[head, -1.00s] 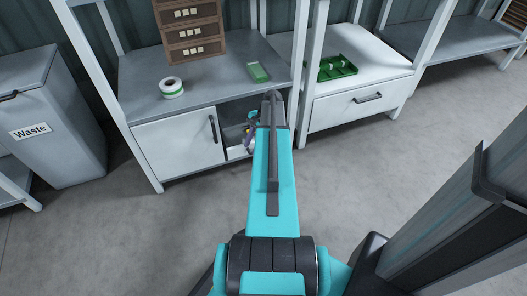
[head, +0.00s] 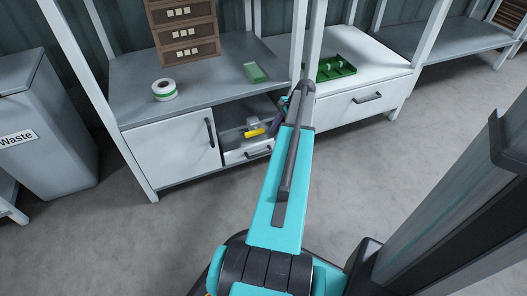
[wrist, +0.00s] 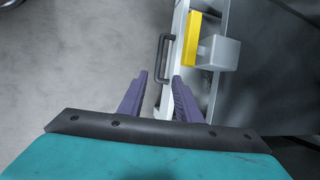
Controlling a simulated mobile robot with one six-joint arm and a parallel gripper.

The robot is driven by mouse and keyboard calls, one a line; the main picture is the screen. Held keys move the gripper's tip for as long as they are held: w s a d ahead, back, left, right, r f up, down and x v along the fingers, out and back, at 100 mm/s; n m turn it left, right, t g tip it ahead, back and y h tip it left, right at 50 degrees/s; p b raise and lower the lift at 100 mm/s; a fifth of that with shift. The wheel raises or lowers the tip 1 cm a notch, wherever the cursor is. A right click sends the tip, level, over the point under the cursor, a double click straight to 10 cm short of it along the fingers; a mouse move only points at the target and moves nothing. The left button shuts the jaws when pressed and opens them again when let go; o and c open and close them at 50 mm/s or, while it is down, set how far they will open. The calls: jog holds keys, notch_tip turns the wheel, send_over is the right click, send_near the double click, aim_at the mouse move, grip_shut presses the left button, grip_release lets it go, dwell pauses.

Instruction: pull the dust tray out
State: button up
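The dust tray is a low white drawer front (head: 240,156) at the bottom of the cabinet's open compartment, with a dark bar handle (head: 258,153). In the wrist view the tray's pale front (wrist: 177,45) runs up the picture, and its handle (wrist: 162,58) stands off to the left. My gripper (wrist: 160,75) is open, its purple fingers apart, with the handle's near end appearing between them. I cannot tell whether the fingers surround the handle or are short of it. In the head view my arm partly hides the gripper (head: 275,120).
A yellow item (wrist: 190,40) and a grey block (wrist: 217,52) sit just behind the tray front. A closed white door (head: 172,150) is left of the compartment. A white drawer unit (head: 345,105) stands to the right. The floor in front is clear.

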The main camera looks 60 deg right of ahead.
aim_at(263, 153)
jog(key=shift+f, duration=0.15)
jog(key=b+x, duration=0.6)
jog(key=x, duration=0.7)
jog(key=shift+a+f, duration=0.15)
jog(key=shift+f, duration=0.1)
